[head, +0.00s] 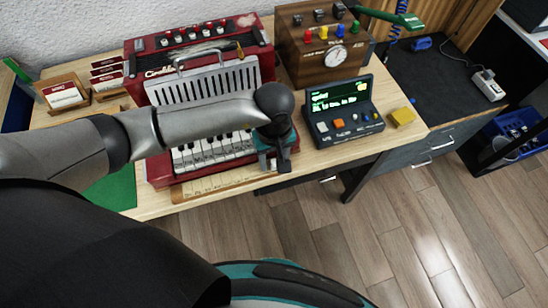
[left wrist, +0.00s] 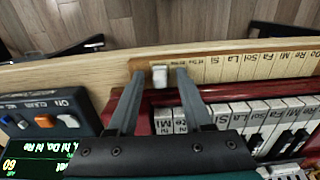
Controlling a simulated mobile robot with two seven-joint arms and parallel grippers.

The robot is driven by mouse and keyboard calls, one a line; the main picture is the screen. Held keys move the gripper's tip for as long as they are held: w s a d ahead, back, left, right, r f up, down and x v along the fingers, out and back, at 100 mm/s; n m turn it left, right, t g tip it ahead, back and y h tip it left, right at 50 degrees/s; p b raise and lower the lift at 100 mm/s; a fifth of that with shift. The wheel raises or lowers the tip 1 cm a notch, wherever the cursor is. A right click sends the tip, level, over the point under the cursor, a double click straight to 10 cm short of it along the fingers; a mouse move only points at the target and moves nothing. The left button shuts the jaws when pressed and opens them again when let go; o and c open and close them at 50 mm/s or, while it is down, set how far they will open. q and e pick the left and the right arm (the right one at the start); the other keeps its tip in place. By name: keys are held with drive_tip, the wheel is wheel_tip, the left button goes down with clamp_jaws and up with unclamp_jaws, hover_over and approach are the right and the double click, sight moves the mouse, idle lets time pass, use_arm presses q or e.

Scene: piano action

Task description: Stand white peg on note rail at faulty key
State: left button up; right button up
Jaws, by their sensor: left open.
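The note rail (head: 222,186) is a pale wooden strip with note names along the front of the red accordion's keyboard. It also shows in the left wrist view (left wrist: 240,68). A small white peg (left wrist: 160,76) is on the rail near its left end in that view; it looks upright. My left gripper (head: 275,163) is over the right end of the keyboard. In the left wrist view its two fingers (left wrist: 159,84) are open, one on each side of the peg, with gaps. The peg cannot be made out in the head view. My right gripper is not in view.
The red accordion (head: 162,45) fills the table's middle. A console (head: 345,110) with a green-lit screen and buttons stands right of it, beside a yellow block (head: 402,117). A wooden box with a dial (head: 320,45) is behind. The table's front edge is close to the rail.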

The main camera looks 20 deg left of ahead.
sight(274, 162)
use_arm(q)
drive_tip(key=shift+r, duration=0.1)
drive_tip(key=shift+r, duration=0.4)
wheel_tip(274, 162, up, 11)
drive_tip(key=p, duration=0.1)
drive_tip(key=shift+r+p, duration=0.2)
drive_tip(key=shift+p, duration=0.15)
